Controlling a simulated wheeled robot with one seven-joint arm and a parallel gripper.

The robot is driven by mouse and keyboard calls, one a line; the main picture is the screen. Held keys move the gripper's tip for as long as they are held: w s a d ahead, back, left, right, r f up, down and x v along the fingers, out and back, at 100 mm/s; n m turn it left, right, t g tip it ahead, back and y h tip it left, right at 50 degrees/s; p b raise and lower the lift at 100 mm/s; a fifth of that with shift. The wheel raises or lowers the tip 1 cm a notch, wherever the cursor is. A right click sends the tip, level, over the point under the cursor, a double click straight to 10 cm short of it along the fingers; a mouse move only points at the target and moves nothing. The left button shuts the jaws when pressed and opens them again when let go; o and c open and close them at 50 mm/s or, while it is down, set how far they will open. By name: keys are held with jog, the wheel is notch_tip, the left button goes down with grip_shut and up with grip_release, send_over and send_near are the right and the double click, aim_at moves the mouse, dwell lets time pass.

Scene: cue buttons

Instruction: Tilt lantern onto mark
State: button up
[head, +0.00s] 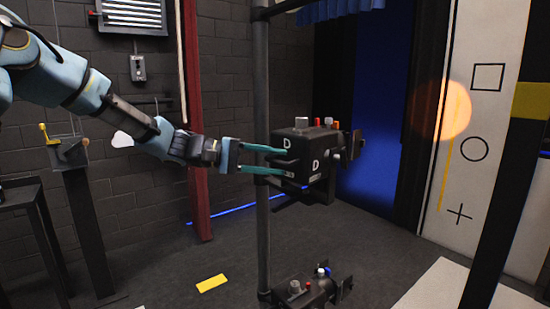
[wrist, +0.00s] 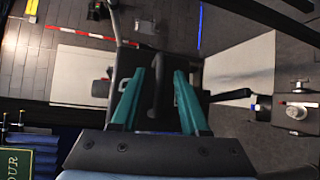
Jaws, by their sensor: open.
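The lantern (head: 310,160) is a black box marked D, mounted on a dark upright pole, with red and grey knobs on top. My gripper (head: 276,161) is at its left side, with teal fingers apart. In the wrist view, the open fingers (wrist: 159,74) stand either side of a dark bar-like handle (wrist: 155,97) on the lantern; I cannot tell whether they touch it. An orange light spot (head: 443,110) falls on the left edge of the pale panel (head: 482,120). The panel carries a square (head: 487,65), a circle (head: 474,137) and a cross (head: 460,203).
A second lantern (head: 308,290) sits lower on the pole (head: 262,110). A dark post (head: 510,180) with a yellow band stands at right. A red post (head: 194,120) stands behind my arm. A yellow strip (head: 212,283) lies on open floor. A stand (head: 80,200) is at left.

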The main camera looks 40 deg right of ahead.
jog(key=shift+s+d, duration=0.2)
jog(key=shift+s, duration=0.05)
grip_shut()
dwell(1.4)
